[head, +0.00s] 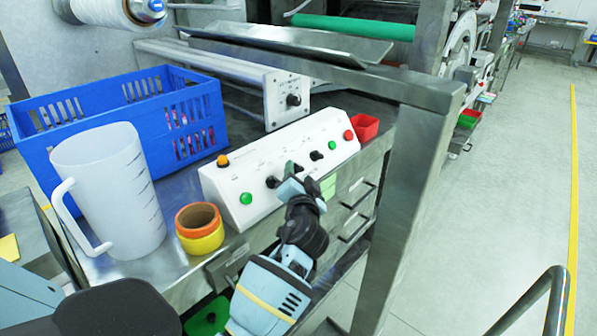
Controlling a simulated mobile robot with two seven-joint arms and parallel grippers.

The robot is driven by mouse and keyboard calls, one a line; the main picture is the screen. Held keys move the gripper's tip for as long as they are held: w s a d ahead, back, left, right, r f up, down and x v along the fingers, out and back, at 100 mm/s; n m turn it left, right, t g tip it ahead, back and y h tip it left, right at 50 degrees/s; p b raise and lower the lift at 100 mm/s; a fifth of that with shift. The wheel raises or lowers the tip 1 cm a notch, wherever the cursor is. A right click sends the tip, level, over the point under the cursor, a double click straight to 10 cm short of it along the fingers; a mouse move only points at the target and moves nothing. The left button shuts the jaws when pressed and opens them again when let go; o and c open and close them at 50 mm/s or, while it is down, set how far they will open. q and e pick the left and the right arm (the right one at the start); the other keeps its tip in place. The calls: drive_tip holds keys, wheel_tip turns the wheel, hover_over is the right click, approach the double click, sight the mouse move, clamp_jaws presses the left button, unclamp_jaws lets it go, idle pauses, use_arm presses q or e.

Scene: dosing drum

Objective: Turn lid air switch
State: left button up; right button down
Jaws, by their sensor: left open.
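A white sloped control box (222,183) stands on the metal bench in the head view. Its face carries a black rotary switch at left (272,182) and another at right (316,156). The labels are too small to read, so I cannot tell which is the lid air switch. My left gripper (291,178) is open at the front of the box, between these two switches and closer to the left one. It hides part of the panel's middle. I cannot tell whether it touches a switch. My right gripper is out of view.
Green buttons (246,198), an orange one (223,160) and a red one (349,135) are on the box. A white jug (115,190), tape rolls (199,240) and a blue crate (60,150) stand left. A metal post (405,200) rises at right.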

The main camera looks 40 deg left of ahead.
use_arm(q)
drive_tip(key=shift+x, duration=0.9)
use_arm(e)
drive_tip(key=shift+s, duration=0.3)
